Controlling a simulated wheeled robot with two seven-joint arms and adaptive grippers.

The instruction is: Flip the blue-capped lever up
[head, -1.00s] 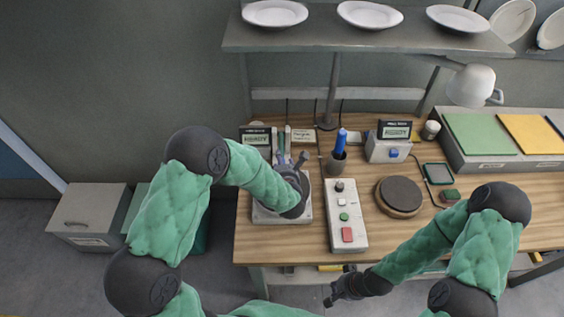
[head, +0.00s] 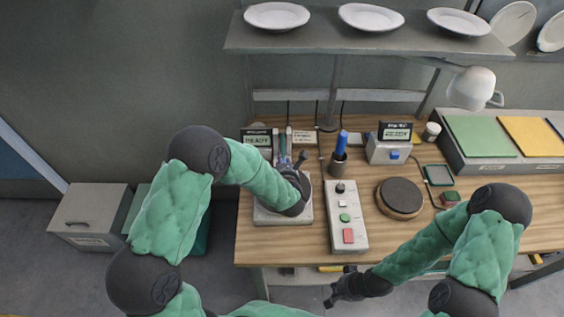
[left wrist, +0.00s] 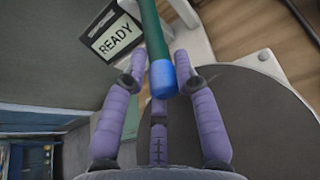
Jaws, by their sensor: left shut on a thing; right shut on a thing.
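The blue-capped lever shows in the left wrist view as a green rod with a blue cap (left wrist: 163,80). My left gripper (left wrist: 158,65) has its purple fingers around the cap, one on each side and one below, and is shut on it. In the head view the left gripper (head: 287,165) is over the grey base plate (head: 283,216) at the table's left end, and the hand hides the cap. My right gripper (head: 334,294) is low in front of the table's front edge. It looks shut, and no held object can be made out.
A control box (head: 345,217) with buttons stands right of the base plate, with a round dark pad (head: 400,196) beyond it. A cup (head: 337,168) holds a blue-handled tool. A READY sign (left wrist: 115,38) stands behind the lever. A plate shelf (head: 365,38) overhangs the back.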

